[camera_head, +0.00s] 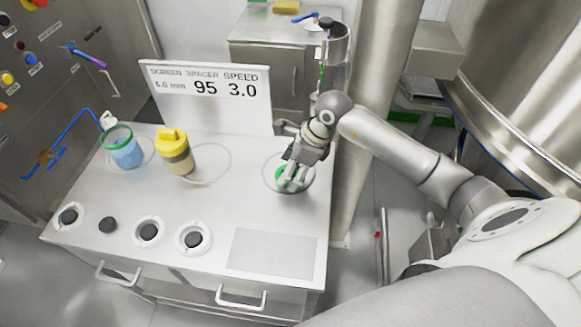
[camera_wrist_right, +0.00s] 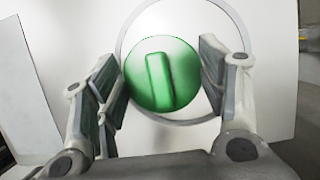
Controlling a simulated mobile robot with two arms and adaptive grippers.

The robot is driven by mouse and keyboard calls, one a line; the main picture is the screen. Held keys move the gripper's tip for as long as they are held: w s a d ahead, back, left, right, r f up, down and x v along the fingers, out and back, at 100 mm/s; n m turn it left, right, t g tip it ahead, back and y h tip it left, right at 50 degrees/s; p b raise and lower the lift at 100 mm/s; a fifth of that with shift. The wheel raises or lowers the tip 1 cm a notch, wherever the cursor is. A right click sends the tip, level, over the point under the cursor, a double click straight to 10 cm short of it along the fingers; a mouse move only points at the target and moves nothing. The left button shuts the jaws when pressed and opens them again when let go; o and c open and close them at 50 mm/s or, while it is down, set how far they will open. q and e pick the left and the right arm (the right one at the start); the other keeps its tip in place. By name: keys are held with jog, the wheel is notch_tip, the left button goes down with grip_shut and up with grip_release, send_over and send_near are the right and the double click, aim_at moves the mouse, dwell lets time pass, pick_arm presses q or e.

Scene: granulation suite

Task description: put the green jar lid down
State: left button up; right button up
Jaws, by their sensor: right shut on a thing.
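The green jar lid (camera_head: 282,174) is between the fingers of my right gripper (camera_head: 292,177), at the right end of the counter. In the right wrist view the round green lid (camera_wrist_right: 185,62), with a raised grip bar, sits between the two fingers and the gripper is shut on it. A marked ring (camera_wrist_right: 124,38) on the white surface surrounds the lid there. I cannot tell whether the lid touches the surface. A jar with a green rim and blue contents (camera_head: 125,153) stands open at the left. My left gripper is not in view.
A yellow-lidded jar (camera_head: 178,160) stands beside an empty ring outline. Several dark round pieces, some in white rings (camera_head: 193,238), line the front edge. A grey rectangle (camera_head: 272,252) lies at the front right. A sign (camera_head: 212,95) stands along the back.

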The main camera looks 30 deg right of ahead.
jog(key=o, duration=0.9)
jog(key=shift+f, duration=0.1)
jog(key=shift+r, duration=0.3)
jog(key=b+v, duration=0.1)
jog(key=v, duration=1)
jog(key=shift+s+d+r, duration=0.15)
jog(key=shift+s+r, duration=0.05)
jog(key=shift+r, duration=0.1)
